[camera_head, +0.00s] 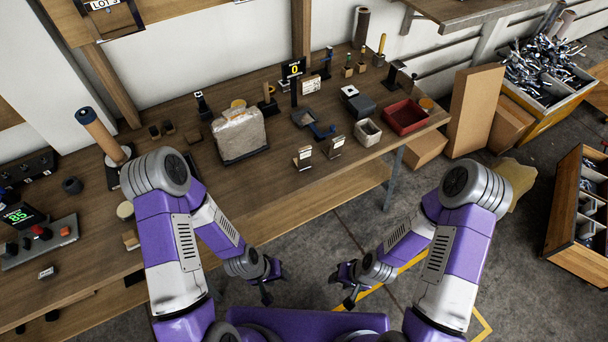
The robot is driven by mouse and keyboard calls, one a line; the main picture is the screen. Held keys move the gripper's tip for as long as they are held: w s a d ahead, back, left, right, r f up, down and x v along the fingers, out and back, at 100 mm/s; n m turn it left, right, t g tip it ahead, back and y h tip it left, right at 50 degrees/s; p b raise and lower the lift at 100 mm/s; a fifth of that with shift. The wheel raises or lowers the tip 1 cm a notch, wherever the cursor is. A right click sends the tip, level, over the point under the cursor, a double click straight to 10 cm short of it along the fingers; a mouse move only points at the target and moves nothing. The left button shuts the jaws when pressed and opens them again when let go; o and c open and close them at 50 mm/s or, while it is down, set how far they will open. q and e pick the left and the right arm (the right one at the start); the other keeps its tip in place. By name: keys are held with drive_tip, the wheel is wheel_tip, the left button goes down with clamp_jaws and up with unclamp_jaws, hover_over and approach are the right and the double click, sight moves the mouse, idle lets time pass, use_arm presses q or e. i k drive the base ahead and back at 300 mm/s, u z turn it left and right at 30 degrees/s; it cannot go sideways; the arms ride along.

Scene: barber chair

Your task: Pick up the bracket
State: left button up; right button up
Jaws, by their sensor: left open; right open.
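I cannot tell for sure which thing is the bracket. A small blue angled piece (322,131) that could be it lies on the wooden workbench (282,192), right of a clear-wrapped block (240,134). Two small upright pale pieces, one nearer the left (304,158) and one to its right (336,146), stand near the front edge. My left gripper (269,284) is open and empty, in front of the bench and below its top in the picture. My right gripper (345,287) is also open and empty, further right over the floor. Neither touches anything on the bench.
A red tray (404,117), a pale open box (367,132) and a dark tray (305,117) sit toward the bench's right. A control box (40,243) and an upright roller (103,137) stand left. Cardboard boxes and parts bins (545,80) are right. The front bench strip is mostly clear.

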sight(303, 162)
drive_tip(key=z, duration=1.65)
drive_tip(key=i, duration=0.9)
drive_tip(key=u, duration=1.65)
